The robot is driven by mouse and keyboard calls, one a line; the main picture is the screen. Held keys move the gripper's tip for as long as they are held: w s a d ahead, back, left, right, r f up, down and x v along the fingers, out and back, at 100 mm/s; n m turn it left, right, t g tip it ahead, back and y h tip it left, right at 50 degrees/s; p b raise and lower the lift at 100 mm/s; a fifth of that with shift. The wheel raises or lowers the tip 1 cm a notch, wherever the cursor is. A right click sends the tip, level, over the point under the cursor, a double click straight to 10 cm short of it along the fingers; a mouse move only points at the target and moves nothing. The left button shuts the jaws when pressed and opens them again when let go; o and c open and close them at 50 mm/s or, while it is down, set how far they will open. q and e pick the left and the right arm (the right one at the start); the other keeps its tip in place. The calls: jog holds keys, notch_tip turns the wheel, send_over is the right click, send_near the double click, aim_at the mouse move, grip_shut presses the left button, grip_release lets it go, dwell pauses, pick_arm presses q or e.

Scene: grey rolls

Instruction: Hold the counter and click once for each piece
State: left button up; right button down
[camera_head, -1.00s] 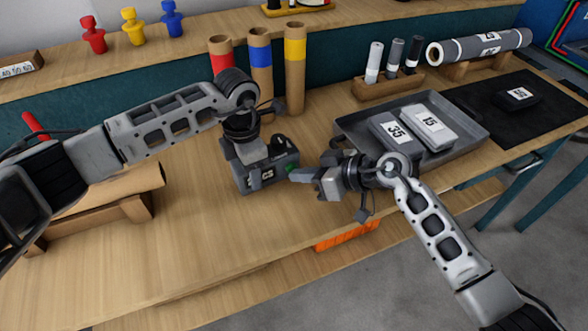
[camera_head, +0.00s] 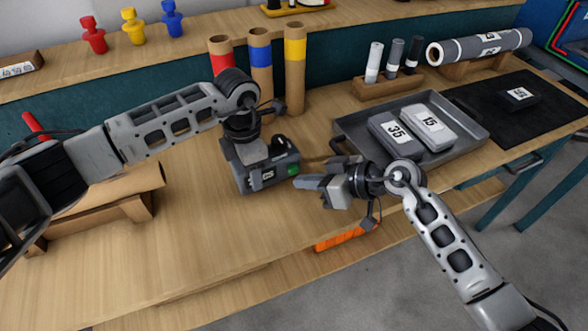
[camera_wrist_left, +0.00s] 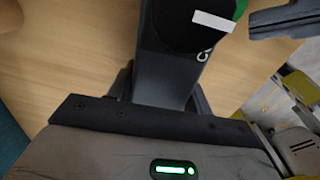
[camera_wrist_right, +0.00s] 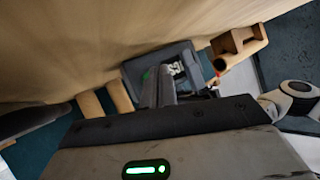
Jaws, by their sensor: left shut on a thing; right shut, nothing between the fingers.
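The counter (camera_head: 268,170) is a dark grey box on the wooden table, with a small white number display and a green button (camera_head: 293,169) on its right end. My left gripper (camera_head: 254,155) is above it, shut on its upper part; the fingertips are largely hidden. The counter also shows in the left wrist view (camera_wrist_left: 170,70). My right gripper (camera_head: 308,183) is shut and empty, just right of the green button with a small gap. Two grey pieces, marked 35 (camera_head: 394,131) and 15 (camera_head: 430,125), lie in the grey tray (camera_head: 350,137).
A dark piece (camera_head: 519,96) lies on the black mat (camera_head: 480,98). A grey roll (camera_head: 480,46) rests on a wooden stand at the back right. Red, blue and yellow-topped tubes (camera_head: 295,75) stand behind the counter. The table in front of the counter is clear.

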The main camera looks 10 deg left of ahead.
jog(key=shift+s+d, duration=0.75)
jog(key=shift+s, duration=0.3)
jog(key=shift+s+d, duration=0.7)
jog(key=shift+s, duration=0.3)
pick_arm(q)
jog(key=o, duration=1.2)
jog(key=shift+r, duration=0.1)
